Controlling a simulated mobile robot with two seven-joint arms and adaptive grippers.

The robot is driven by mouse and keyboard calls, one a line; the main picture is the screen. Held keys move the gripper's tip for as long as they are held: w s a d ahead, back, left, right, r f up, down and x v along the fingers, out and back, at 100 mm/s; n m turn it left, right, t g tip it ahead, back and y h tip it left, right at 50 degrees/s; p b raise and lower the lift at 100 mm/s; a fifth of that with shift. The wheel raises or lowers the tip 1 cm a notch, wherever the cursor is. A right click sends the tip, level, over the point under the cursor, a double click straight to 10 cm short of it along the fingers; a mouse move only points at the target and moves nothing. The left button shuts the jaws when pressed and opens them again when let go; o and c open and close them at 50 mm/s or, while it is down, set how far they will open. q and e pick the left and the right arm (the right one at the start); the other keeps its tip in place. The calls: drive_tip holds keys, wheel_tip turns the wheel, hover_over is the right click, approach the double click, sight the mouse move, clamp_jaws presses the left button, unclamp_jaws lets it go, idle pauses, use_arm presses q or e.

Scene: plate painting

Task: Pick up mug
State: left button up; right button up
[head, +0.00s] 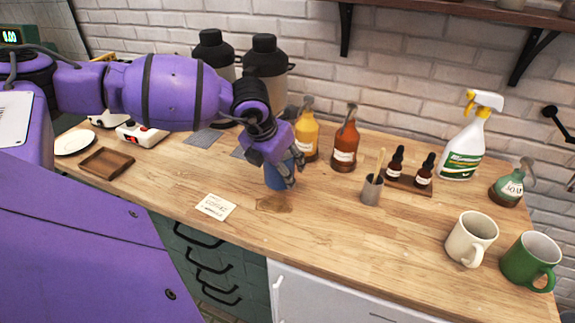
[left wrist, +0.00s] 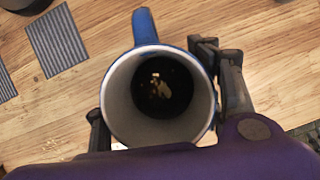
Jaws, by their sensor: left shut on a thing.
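A blue mug (head: 273,178) is at my left gripper (head: 285,172), over the middle of the wooden counter. In the left wrist view the mug (left wrist: 146,28) is seen from above, with a white inside and dark liquid in it. Its blue handle points to the top of that picture. My left gripper (left wrist: 160,105) is shut on the mug, one finger at each side. A cream mug (head: 470,240) and a green mug (head: 530,262) stand at the right front of the counter. My right gripper does not show.
A metal cup (head: 371,190) with a stick, syrup bottles (head: 345,140) and a spray bottle (head: 463,150) stand to the right. A wooden tray (head: 106,163) lies at left.

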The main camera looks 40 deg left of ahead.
use_arm(q)
drive_tip(key=shift+s+d+r, duration=0.1)
drive_tip(key=shift+s+r, duration=0.5)
drive_tip(key=shift+s, duration=0.45)
drive_tip(key=shift+s+d+r, duration=0.1)
drive_tip(key=shift+s+r, duration=0.45)
drive_tip(key=shift+s, duration=0.55)
drive_tip(key=shift+s+r, duration=0.6)
drive_tip(key=shift+s, duration=0.45)
drive_tip(key=shift+s, duration=0.1)
idle(0.6)
